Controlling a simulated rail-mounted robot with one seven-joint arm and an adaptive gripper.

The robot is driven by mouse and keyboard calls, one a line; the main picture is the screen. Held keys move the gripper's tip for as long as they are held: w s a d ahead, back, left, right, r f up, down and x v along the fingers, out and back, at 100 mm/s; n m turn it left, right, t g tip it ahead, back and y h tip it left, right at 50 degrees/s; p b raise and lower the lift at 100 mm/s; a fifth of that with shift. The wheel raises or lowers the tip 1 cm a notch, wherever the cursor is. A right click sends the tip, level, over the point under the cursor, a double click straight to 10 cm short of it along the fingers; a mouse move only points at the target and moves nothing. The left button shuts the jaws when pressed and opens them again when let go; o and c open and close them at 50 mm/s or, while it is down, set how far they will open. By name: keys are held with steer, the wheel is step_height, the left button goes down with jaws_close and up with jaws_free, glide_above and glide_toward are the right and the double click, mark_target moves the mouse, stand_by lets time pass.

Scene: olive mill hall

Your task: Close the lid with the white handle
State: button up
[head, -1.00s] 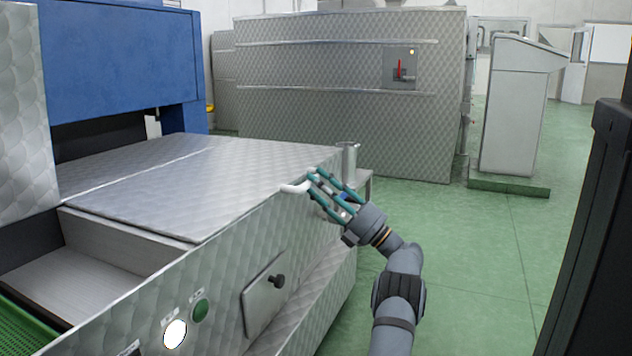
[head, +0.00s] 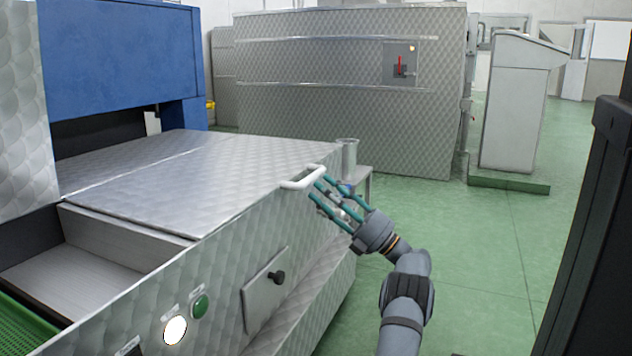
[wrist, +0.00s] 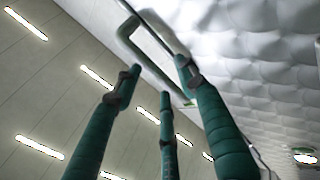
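The metal lid (head: 175,185) lies flat across the top of the quilted-metal machine; I see no gap under its front edge. Its white handle (head: 298,182) sticks out at the lid's right front edge. In the wrist view the handle (wrist: 148,52) looks grey-green in shade, beside the quilted metal surface (wrist: 250,55). My gripper (head: 318,190), with teal fingers, is just right of and below the handle. Its fingers are spread with nothing between them. One fingertip overlaps the handle's right end in the head view; I cannot tell whether they touch.
Left of the lid is an open bay (head: 85,262) with a green belt (head: 25,325). A small panel with a black knob (head: 277,277) and a green button (head: 200,306) are on the machine's front. A metal cylinder (head: 347,155) stands behind my gripper. Green floor at right is clear.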

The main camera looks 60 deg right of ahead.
steer(key=v, duration=0.8)
steer(key=shift+s+d+r, duration=0.15)
steer(key=shift+s+d, duration=0.05)
steer(key=shift+s, duration=0.05)
steer(key=x, duration=0.8)
steer(key=shift+o, duration=0.4)
steer(key=shift+w, duration=0.1)
